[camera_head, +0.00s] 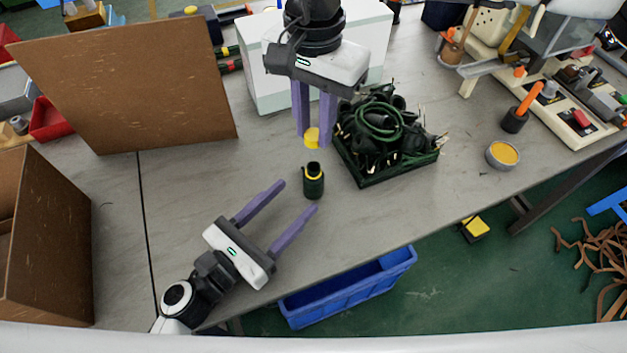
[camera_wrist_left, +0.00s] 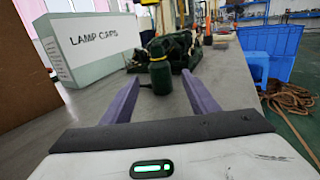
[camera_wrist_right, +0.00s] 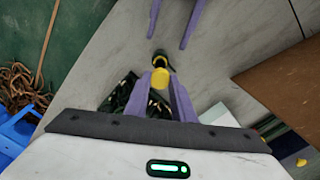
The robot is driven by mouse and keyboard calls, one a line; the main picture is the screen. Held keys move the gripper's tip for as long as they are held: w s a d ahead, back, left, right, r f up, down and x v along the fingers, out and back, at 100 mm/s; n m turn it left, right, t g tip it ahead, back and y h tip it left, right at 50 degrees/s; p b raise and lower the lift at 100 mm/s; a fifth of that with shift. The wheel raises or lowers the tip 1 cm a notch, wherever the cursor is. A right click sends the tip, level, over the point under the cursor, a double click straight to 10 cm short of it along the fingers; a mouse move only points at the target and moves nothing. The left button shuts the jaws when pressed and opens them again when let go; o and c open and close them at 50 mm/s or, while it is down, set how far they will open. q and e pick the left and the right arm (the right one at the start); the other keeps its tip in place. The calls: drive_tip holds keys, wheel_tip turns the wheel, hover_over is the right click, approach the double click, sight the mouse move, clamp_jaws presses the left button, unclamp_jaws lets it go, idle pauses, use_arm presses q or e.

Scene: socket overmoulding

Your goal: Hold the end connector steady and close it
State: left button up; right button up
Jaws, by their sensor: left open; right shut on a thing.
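The end connector (camera_head: 314,182) is a dark green, upright cylinder with a yellow ring at its open top, standing on the grey table. It also shows in the left wrist view (camera_wrist_left: 160,76) and, partly behind the cap, in the right wrist view (camera_wrist_right: 161,57). My left gripper (camera_head: 299,195) is open, with its fingertips just short of the connector and pointing at it. My right gripper (camera_head: 313,138) points down, shut on a small yellow cap (camera_head: 312,139). The cap also shows between the fingertips in the right wrist view (camera_wrist_right: 160,79). It is apart from the connector.
A dark green crate (camera_head: 395,173) of cables stands close right of the connector. The white lamp caps box (camera_wrist_left: 88,46) is behind. A brown panel (camera_head: 130,85) stands at left.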

sight(307, 186)
use_arm(q)
drive_tip(key=x, duration=0.7)
drive_tip(key=shift+w+d, duration=0.15)
drive_tip(key=shift+d, duration=0.05)
clamp_jaws()
